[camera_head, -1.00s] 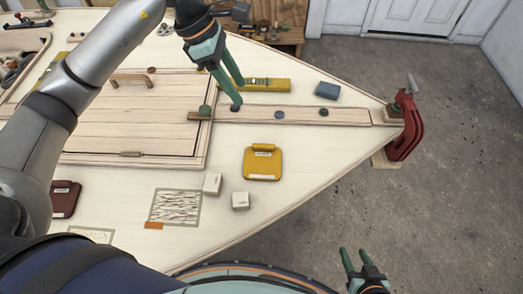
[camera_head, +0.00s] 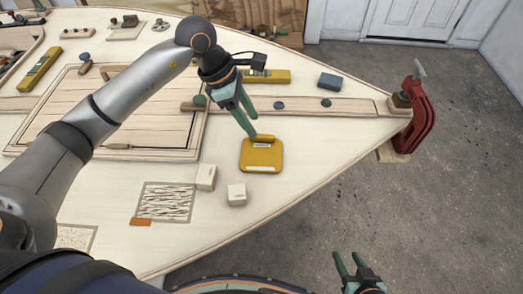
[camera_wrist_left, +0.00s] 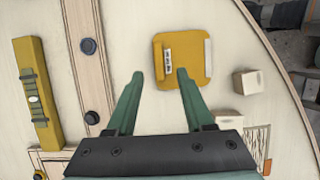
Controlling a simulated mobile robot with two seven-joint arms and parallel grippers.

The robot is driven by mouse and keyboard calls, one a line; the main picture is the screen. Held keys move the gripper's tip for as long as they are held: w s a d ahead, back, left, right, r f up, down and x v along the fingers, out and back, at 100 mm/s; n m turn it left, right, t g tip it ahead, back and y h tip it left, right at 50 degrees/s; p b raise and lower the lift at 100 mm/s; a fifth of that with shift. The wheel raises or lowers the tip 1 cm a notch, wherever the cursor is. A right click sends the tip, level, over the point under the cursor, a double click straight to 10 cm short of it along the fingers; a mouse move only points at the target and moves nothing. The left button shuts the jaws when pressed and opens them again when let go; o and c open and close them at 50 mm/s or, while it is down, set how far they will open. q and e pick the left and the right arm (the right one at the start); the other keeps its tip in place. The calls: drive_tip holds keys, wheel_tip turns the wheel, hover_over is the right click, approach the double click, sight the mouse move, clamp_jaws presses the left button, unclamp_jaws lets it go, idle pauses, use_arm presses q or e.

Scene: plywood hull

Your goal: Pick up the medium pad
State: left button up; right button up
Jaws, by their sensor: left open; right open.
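A yellow pad (camera_head: 261,158) with a raised bar along its far edge and a white label lies flat on the pale plywood deck (camera_head: 300,190). Its label is too small to read. My left gripper (camera_head: 254,129) is open and empty above the pad's far edge, fingers pointing down towards it. In the left wrist view the yellow pad (camera_wrist_left: 184,62) shows just ahead of and partly between the open fingertips (camera_wrist_left: 160,73); I cannot tell the height gap. My right gripper (camera_head: 346,256) is open and empty, off the deck at the lower right.
Two small white blocks (camera_head: 206,177) (camera_head: 237,194) lie just nearer than the pad. A wooden strip with dark knobs (camera_head: 279,105), a yellow level (camera_head: 268,76) and a blue block (camera_head: 329,82) lie beyond. A red clamp (camera_head: 418,125) grips the deck's tip.

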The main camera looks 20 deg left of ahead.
sight(264, 136)
use_arm(q)
drive_tip(key=x, duration=0.5)
drive_tip(key=shift+w+d, duration=0.15)
drive_tip(key=shift+d, duration=0.15)
clamp_jaws()
